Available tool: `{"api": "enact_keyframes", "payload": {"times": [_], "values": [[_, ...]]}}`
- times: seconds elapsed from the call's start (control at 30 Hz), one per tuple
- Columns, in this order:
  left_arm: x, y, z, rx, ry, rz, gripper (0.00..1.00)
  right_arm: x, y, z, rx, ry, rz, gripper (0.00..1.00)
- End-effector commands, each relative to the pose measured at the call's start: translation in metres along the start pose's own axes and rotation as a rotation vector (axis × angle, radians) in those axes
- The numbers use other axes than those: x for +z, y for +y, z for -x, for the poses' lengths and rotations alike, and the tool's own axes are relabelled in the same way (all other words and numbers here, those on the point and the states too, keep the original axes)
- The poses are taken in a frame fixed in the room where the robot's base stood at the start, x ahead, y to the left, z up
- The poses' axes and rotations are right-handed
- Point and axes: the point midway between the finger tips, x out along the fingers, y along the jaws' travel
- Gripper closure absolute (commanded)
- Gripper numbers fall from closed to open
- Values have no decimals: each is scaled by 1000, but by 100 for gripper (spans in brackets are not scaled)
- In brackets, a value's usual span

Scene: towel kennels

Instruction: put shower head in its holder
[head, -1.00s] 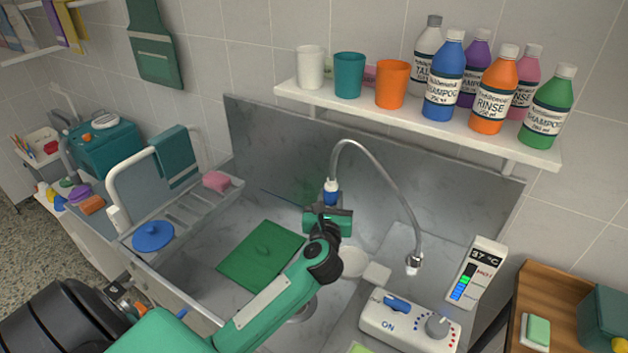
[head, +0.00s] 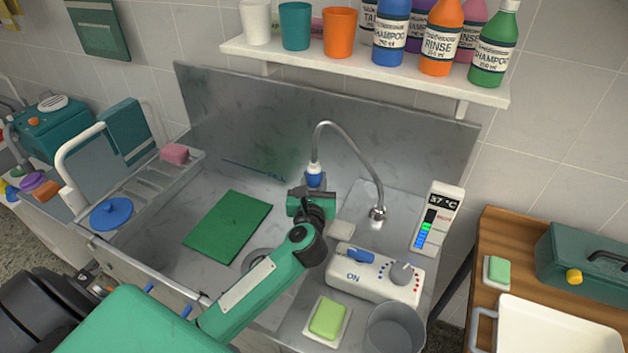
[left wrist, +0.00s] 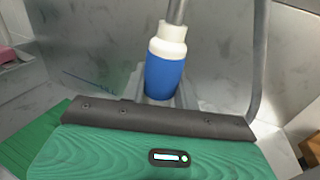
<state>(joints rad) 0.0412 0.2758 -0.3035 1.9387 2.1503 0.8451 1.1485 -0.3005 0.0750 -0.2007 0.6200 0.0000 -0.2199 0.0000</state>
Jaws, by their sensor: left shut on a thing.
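The shower head's blue handle (head: 315,177), with a white collar, hangs upright on the metal hose. Its lower end is hidden behind my left gripper (head: 312,204), which is shut on it over the tub. In the left wrist view the blue handle (left wrist: 165,75) stands beyond the gripper's dark edge (left wrist: 160,118), and the hose rises from its collar. The hose (head: 365,162) arches down to a chrome fitting on the right ledge. A pale square piece (head: 341,230) sits behind the control box; I cannot tell whether it is the holder. My right gripper is out of view.
The control box (head: 375,275) and temperature display (head: 437,218) stand right of the tub. Green soap (head: 327,318) and a grey bucket (head: 394,328) are at the front. A bottle shelf (head: 370,68) hangs above. A green mat (head: 228,226) lies in the tub.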

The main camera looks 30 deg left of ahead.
Motion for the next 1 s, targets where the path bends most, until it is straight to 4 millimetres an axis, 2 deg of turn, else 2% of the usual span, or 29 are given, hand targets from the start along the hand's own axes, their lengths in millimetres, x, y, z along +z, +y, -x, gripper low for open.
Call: {"api": "enact_keyframes", "payload": {"times": [0.03,0.2,0.53,0.7,1.0], "values": [[-9,0,0,0,-2,-1,100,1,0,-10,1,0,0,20],[-26,1,0,1,-2,-1,100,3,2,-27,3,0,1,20],[-56,0,0,1,0,1,100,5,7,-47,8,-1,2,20],[-63,0,0,1,-2,0,100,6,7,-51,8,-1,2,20],[-63,0,0,1,-2,0,100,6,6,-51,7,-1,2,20]]}}
